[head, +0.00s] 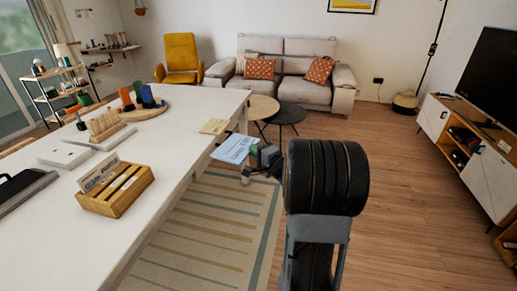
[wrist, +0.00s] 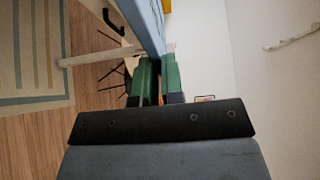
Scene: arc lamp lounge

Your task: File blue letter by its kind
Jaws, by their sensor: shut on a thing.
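The blue letter (head: 233,149) is held flat-looking in the head view, just off the right edge of the white table. My gripper (head: 262,156) is shut on its right end. In the wrist view the blue letter (wrist: 147,22) shows edge-on between the green fingers of my gripper (wrist: 159,78). A wooden slotted box (head: 118,203) stands on the near part of the table, to the left of the letter. Pale letters or cards stand in it, one with dark lettering too small to read. A yellow letter (head: 214,126) lies near the table's right edge.
The white table (head: 150,155) also bears a black item (head: 22,190), a white flat item (head: 66,154), a wooden rack (head: 105,126) and a round board with coloured pieces (head: 143,114). A striped rug (head: 215,225) lies beside it. Low round tables and a sofa (head: 285,80) stand behind.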

